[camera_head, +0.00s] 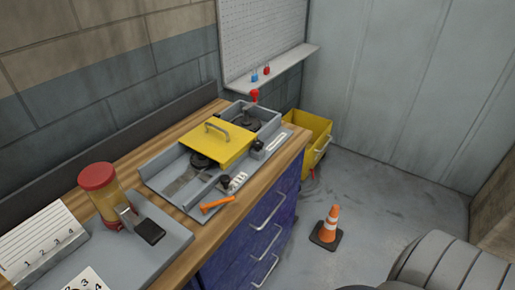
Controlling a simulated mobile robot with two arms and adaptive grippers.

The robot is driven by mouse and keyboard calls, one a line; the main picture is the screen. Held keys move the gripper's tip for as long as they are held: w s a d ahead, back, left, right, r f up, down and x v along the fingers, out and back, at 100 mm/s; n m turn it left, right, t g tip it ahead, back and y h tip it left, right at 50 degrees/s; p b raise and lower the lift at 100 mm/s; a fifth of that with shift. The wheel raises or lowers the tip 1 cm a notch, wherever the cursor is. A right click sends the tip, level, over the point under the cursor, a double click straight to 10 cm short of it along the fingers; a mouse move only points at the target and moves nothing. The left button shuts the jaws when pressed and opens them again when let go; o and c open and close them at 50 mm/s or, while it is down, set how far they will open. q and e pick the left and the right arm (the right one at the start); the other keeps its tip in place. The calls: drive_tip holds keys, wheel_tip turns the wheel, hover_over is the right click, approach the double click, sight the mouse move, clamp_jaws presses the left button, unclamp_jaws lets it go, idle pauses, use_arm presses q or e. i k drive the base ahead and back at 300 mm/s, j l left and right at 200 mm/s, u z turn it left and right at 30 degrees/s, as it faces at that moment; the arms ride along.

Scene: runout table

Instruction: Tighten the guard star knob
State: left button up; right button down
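A grey machine (160,170) lies on the wooden bench, with a yellow guard (212,146) with a grey handle over its middle. A small dark knob (258,145) sits just right of the guard. Another dark knob (225,181) sits at the machine's front edge, near a small white panel. Both are too small for me to tell which is the star knob, or whether either is tight. A black round part (201,160) shows partly under the guard. Neither of my grippers is in view.
An orange tool (217,203) lies at the front edge. A red-lidded jar (103,192) and a black device (149,231) are on a grey tray at left. A yellow bin (312,128) stands beyond the bench. A traffic cone (329,224) stands on otherwise open floor.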

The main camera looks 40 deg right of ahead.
sight(258, 145)
drive_tip(key=l, duration=0.65)
drive_tip(key=k+l, duration=0.1)
drive_tip(key=l, duration=0.55)
